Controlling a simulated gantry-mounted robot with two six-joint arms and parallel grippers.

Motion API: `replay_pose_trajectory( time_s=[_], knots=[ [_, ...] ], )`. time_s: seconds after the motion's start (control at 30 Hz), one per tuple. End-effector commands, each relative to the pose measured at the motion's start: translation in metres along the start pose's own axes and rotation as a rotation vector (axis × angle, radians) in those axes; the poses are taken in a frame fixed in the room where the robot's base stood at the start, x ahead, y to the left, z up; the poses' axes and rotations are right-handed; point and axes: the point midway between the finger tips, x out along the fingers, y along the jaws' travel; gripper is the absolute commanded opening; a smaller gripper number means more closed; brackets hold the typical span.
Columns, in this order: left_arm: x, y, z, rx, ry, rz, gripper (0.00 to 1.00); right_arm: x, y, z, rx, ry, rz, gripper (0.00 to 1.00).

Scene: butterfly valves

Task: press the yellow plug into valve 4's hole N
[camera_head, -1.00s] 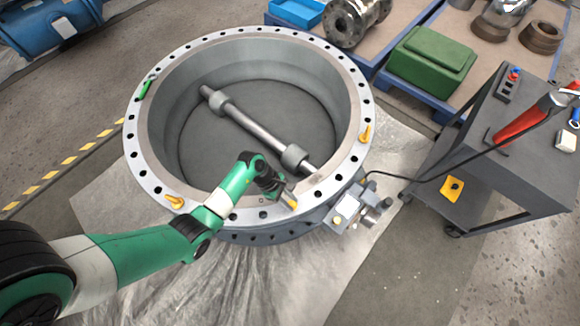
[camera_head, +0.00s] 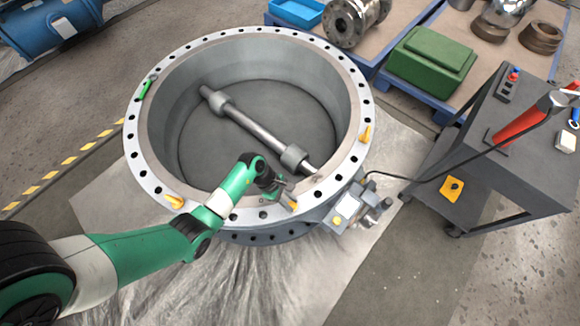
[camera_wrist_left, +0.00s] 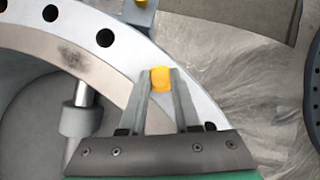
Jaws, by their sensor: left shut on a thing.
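The large grey valve body (camera_head: 340,80) stands open side up, its flange ringed with dark holes. My left gripper (camera_head: 288,200) is over the near right part of the flange, shut on a yellow plug (camera_head: 293,206). In the left wrist view the plug (camera_wrist_left: 160,78) shows between the two fingertips, over the pale flange (camera_wrist_left: 140,62). The hole under the plug is hidden, and I cannot tell how far the plug is in. No valve number or hole letter is readable. My right gripper is not in view.
Other yellow plugs stand on the flange at the left (camera_head: 174,201) and right (camera_head: 365,134). A green item (camera_head: 147,88) lies on its far left. A shaft (camera_head: 255,125) crosses the bore. A grey cart (camera_head: 530,130) stands at the right, with a cable running to the valve.

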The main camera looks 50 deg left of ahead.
Motion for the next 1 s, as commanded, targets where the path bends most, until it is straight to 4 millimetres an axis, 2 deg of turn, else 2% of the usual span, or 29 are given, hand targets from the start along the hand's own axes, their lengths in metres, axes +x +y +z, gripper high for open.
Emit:
replay_pose_trajectory(
  time_s=[0.57, 0.6, 0.7, 0.77, 0.97, 1.0],
  knots=[
    [0.011, 0.0, -0.006, -0.001, 0.001, -0.001, 0.0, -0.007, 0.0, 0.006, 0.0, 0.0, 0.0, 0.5],
    [0.009, 0.0, -0.005, -0.001, 0.001, -0.001, 0.38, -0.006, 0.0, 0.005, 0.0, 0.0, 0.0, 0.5],
    [0.009, 0.0, -0.005, 0.0, 0.001, -0.001, 0.56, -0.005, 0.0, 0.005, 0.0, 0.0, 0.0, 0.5],
    [0.009, 0.0, -0.005, 0.0, 0.0, -0.001, 0.66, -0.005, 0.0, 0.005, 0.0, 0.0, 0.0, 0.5],
    [0.009, 0.0, -0.005, 0.0, 0.0, 0.0, 0.66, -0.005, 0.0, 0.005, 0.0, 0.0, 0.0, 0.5],
    [0.009, 0.0, -0.005, 0.0, 0.0, 0.0, 0.71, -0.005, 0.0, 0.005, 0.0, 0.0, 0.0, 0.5]
  ],
)
